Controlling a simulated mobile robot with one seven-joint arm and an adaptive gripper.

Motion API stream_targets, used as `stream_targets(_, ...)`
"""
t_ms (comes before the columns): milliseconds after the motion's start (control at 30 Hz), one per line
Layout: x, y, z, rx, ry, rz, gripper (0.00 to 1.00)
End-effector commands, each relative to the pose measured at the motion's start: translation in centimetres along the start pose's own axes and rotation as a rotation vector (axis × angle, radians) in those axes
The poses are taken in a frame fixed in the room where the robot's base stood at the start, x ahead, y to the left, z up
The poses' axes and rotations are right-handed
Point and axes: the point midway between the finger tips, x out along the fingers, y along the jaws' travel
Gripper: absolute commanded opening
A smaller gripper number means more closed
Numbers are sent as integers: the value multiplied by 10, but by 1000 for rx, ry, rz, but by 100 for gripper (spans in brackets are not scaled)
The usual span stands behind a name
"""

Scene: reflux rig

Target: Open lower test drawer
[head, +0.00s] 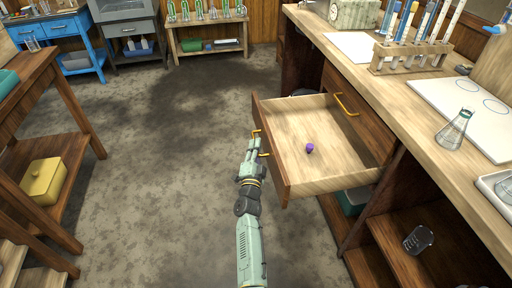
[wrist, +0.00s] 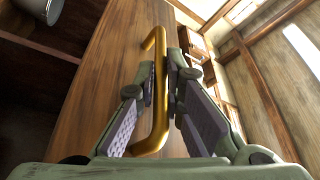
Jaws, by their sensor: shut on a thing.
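The lower test drawer (head: 315,168) is pulled well out of the wooden bench, in the middle of the head view. A small purple object (head: 309,148) lies on its pale wooden floor. My gripper (head: 257,143) is at the drawer's front, shut on its brass handle (wrist: 153,128). In the wrist view, the fingers of my gripper (wrist: 165,80) are on either side of the handle bar, and the drawer's brown front panel (wrist: 105,65) is behind it. Part of the handle is hidden by my fingers in the head view.
An upper drawer with a brass handle (head: 346,104) appears shut above. The benchtop holds a test tube rack (head: 410,58) and a flask (head: 454,130). A wooden shelf unit with a yellow box (head: 43,181) stands at left. The floor between is clear.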

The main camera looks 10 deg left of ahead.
Motion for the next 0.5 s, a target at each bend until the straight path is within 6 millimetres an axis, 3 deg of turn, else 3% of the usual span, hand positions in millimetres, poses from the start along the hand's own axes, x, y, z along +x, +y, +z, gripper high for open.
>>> stream_targets(300, 0, 1, 0, 0, -1, 1, 0)
stream_targets(333, 0, 1, 0, 0, -1, 1, 11)
stream_targets(500, 0, 0, 0, 0, -1, 1, 22)
